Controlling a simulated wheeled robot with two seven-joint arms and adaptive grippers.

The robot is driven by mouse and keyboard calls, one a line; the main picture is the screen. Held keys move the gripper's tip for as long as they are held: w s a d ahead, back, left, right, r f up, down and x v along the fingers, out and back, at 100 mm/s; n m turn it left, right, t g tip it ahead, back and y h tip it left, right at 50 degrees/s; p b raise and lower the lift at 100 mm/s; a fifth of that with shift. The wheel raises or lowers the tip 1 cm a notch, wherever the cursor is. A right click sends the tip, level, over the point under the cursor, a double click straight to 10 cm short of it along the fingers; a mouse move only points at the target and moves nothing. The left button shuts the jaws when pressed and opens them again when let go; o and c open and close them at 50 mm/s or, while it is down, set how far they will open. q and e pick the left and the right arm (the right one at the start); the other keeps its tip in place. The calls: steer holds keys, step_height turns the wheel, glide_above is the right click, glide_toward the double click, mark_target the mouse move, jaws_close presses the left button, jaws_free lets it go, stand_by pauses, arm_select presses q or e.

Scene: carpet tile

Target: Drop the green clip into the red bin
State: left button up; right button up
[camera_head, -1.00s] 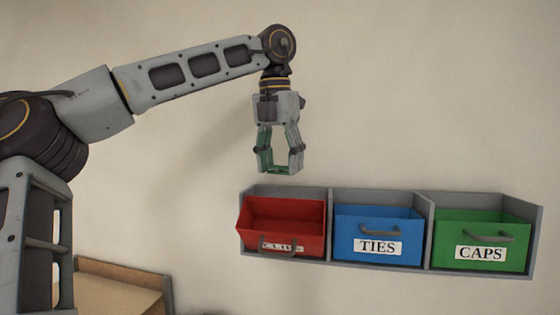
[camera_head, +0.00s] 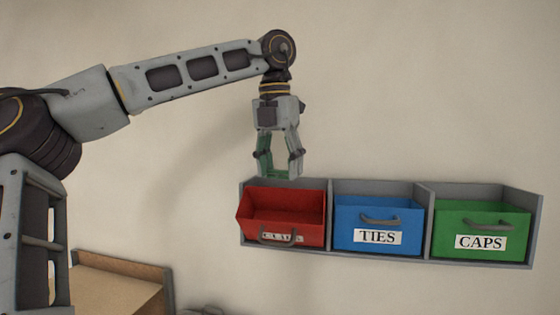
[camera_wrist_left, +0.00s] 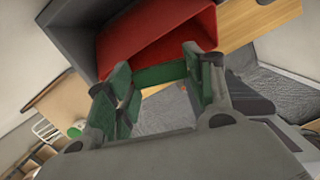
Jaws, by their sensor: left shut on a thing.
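My left gripper (camera_head: 280,175) points down just above the back of the red bin (camera_head: 283,231) in the head view. It is shut on the green clip (camera_wrist_left: 160,75), which spans between its fingertips in the wrist view. The fingers' inner faces are also green, so the clip is hard to separate from them in the head view. The red bin is tilted out at the left of the wall rack, its top open. Its label is partly hidden by its handle. In the wrist view the red bin (camera_wrist_left: 150,28) lies beyond the fingertips. My right gripper is out of view.
A blue bin (camera_head: 378,218) labelled TIES and a green bin (camera_head: 484,220) labelled CAPS sit to the right in the same grey rack (camera_head: 534,230). A wooden surface (camera_head: 120,292) is at lower left. The wall above the rack is bare.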

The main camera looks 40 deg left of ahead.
arm_select(q)
steer(key=shift+f+b, duration=0.6)
steer(key=shift+f, duration=0.8)
steer(key=o, duration=0.8)
steer(key=shift+r, duration=0.2)
step_height(320, 180, up, 11)
steer(key=s, duration=0.1)
steer(key=shift+s+d+r, duration=0.2)
steer(key=shift+s, duration=0.15)
stand_by(0.4)
stand_by(0.3)
